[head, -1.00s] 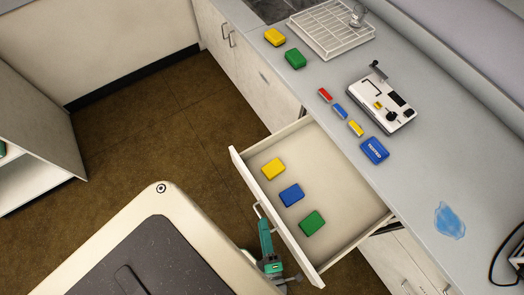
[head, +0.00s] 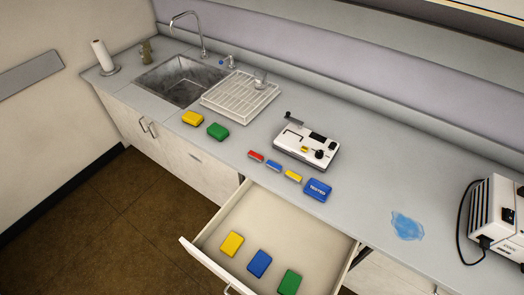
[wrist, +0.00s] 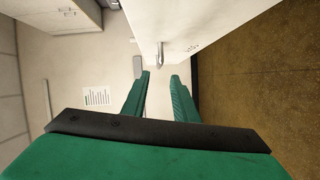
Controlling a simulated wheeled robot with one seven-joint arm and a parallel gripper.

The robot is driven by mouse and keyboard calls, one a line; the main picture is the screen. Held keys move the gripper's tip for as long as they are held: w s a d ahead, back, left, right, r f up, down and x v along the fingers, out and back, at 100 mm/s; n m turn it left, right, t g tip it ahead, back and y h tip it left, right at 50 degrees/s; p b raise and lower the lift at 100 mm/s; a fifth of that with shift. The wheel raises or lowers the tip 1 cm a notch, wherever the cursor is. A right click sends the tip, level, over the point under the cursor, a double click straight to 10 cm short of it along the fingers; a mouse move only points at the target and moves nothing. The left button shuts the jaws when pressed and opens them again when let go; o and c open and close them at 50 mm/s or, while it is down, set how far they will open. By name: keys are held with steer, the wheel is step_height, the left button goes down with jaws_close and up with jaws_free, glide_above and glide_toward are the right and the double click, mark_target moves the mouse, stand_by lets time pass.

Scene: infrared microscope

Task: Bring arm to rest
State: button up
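My gripper (wrist: 160,80) shows in the wrist view with its two green fingers apart and nothing between them. Beyond the fingertips is a pale cabinet or drawer front with a small metal handle (wrist: 161,52); I cannot tell the exact distance to it. In the head view now, my arm and gripper are out of the picture. The drawer (head: 190,256) stands open below the counter, holding a yellow block (head: 232,243), a blue block (head: 259,263) and a green block (head: 289,282).
The counter (head: 350,200) carries a white instrument (head: 306,147), several coloured blocks, a blue puddle (head: 407,226), a dish rack (head: 240,96) and a sink (head: 181,80). A white device (head: 497,220) with a black cable stands at the right. Brown floor (head: 110,215) is clear at the left.

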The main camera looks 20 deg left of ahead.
steer(key=w+d+r+m+t+h, duration=0.2)
steer(key=r+m+h, duration=0.5)
steer(key=m, duration=0.6)
steer(key=w+d+r+m+t+h, duration=0.2)
steer(key=r+m+h, duration=0.5)
steer(key=r+m, duration=0.4)
steer(key=w+m+t, duration=0.1)
steer(key=m, duration=0.1)
steer(key=shift+d+r+m, duration=0.3)
steer(key=shift+d+r, duration=0.05)
steer(key=shift+r, duration=0.05)
steer(key=shift+d, duration=0.15)
